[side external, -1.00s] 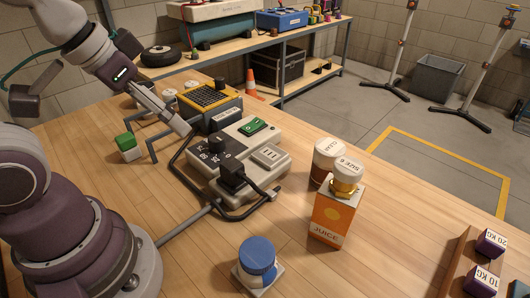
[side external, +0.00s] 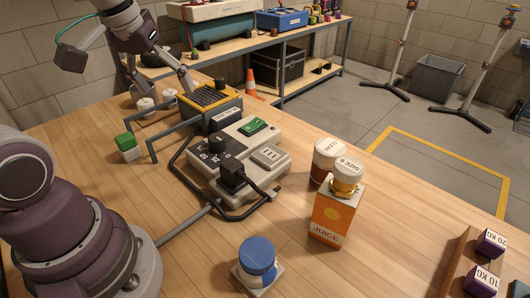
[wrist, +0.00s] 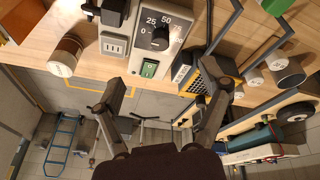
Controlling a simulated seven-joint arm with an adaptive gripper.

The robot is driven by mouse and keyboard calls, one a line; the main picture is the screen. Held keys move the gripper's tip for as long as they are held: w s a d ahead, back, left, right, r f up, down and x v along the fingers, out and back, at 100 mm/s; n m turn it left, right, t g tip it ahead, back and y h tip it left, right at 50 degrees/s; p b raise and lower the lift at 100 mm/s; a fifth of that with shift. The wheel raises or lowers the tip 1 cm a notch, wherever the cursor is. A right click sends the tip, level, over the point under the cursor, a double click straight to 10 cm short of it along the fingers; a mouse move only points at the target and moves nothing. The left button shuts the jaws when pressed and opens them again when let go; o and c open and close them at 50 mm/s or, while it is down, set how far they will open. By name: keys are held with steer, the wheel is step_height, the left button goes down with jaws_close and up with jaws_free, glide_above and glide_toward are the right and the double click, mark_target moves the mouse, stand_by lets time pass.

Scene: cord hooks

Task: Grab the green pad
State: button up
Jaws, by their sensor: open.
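A small block with a green top and white lower part (side external: 127,147) is on the left of the wooden table, beside a grey bent hook. Its green top shows at the upper edge of the wrist view (wrist: 276,6). A green rocker switch (side external: 253,126) is on the grey control box (side external: 206,178); it also shows in the wrist view (wrist: 150,69). I cannot tell which of these is the pad. My gripper (side external: 160,82) is open and empty, near the table's back edge beyond the green-topped block. Its spread fingers show in the wrist view (wrist: 163,108).
A yellow-rimmed box (side external: 209,97) with grey hooks stands near my gripper. White-lidded jars (side external: 145,104) are at the back left edge. A juice carton (side external: 332,218), a brown jar (side external: 326,160) and a blue-topped item (side external: 257,256) stand farther forward.

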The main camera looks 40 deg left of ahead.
steer(key=a+f+n+g, duration=0.2)
steer(key=a+f+n, duration=0.3)
steer(key=a, duration=0.6)
steer(key=n+g, duration=0.1)
steer(key=n, duration=0.5)
glide_above(128, 147)
steer(key=shift+h, duration=0.3)
steer(key=f, duration=0.3)
steer(key=a+f, duration=0.1)
steer(key=shift+w+f, duration=0.2)
steer(key=shift+w, duration=0.15)
steer(key=shift+g, duration=0.3)
steer(key=f, duration=1.1)
steer(key=shift+s+a, duration=0.15)
steer(key=shift+a, duration=0.25)
steer(key=shift+c, duration=0.3)
steer(key=shift+r, duration=0.1)
steer(key=c, duration=1.2)
